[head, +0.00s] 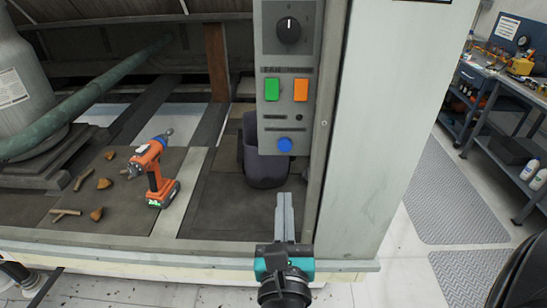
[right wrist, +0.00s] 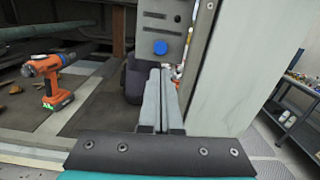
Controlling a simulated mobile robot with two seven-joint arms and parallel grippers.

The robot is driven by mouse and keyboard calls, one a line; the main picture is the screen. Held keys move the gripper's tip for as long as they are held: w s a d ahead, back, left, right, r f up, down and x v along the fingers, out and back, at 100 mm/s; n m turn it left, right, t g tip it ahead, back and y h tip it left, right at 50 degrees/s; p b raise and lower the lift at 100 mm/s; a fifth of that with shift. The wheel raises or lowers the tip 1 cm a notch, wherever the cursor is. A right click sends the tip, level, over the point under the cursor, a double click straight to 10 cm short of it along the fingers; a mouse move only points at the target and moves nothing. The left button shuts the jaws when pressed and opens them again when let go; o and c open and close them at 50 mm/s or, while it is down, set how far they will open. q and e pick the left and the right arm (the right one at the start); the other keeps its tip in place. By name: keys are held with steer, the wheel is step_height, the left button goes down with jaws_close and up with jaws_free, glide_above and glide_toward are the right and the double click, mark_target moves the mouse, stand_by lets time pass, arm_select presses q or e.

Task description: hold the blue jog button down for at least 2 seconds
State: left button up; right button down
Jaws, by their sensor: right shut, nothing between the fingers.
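The blue jog button (head: 285,144) is a round knob low on a grey control panel (head: 268,50). It also shows in the right wrist view (right wrist: 160,47), just beyond and above the fingertips. My right gripper (head: 284,196) is shut and empty, its fingers together and pointing forward. In the head view its tips lie below the blue button, and a gap shows between them. My left gripper is not clearly in view; a dark piece of arm shows at the lower left edge.
Above the button are a green button (head: 272,90), an orange button (head: 301,90) and a black rotary knob (head: 289,30). An orange drill (head: 155,172) and several brown scraps lie on the cooler floor. A dark bucket (head: 262,165) stands behind the panel. A pale post (head: 370,130) rises at the right.

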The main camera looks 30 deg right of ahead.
steer(key=shift+s+f+m, duration=0.1)
steer(key=shift+f+m, duration=0.05)
steer(key=shift+m, duration=0.15)
steer(key=p, duration=0.4)
glide_toward(285, 147)
steer(key=x, duration=0.5)
steer(key=shift+d, duration=0.15)
steer(key=shift+x, duration=0.8)
